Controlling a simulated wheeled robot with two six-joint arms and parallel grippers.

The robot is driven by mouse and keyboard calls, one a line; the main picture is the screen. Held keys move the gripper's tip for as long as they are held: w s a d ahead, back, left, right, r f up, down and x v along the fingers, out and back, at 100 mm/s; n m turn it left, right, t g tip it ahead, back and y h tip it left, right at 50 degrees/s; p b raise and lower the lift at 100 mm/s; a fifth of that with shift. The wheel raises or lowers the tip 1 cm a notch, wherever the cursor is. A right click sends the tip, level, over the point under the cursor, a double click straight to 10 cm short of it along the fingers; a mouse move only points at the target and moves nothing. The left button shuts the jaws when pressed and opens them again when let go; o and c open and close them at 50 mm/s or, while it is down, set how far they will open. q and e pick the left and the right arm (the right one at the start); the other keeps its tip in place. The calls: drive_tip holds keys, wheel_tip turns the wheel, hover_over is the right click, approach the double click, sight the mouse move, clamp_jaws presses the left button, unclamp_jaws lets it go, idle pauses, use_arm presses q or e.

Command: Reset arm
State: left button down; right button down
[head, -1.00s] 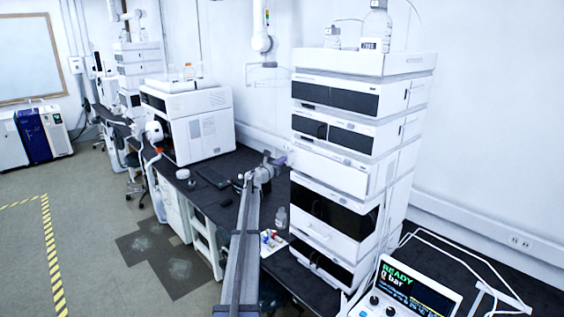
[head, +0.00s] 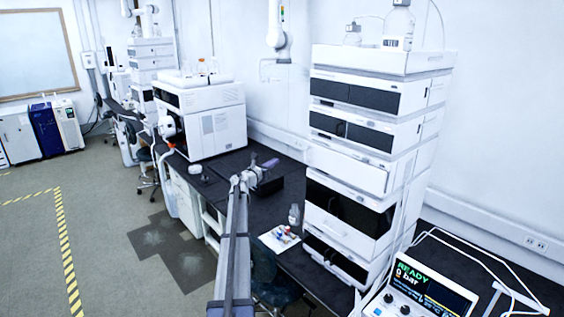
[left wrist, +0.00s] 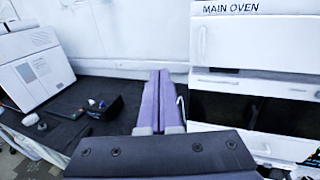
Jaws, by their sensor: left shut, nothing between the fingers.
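My left arm reaches out over the dark bench from the bottom of the head view. Its left gripper (head: 270,163) is shut and empty, with purple fingers, left of the tall chromatography stack (head: 348,158) and apart from it in the picture. In the left wrist view the two purple fingers (left wrist: 160,95) lie together, with nothing between them. The stack's front, marked MAIN OVEN (left wrist: 232,40), stands to their right. My right gripper is not in view.
A large white instrument (head: 215,130) stands farther back on the bench (head: 225,165). A small bottle (head: 294,214) and a white tray with coloured items (head: 270,240) sit near the stack's base. A READY display unit (head: 425,285) is at the lower right. Floor at left is open.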

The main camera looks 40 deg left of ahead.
use_arm(q)
drive_tip(key=shift+s+a, duration=0.1)
drive_tip(key=shift+s, duration=0.5)
drive_tip(key=shift+s+a, duration=0.1)
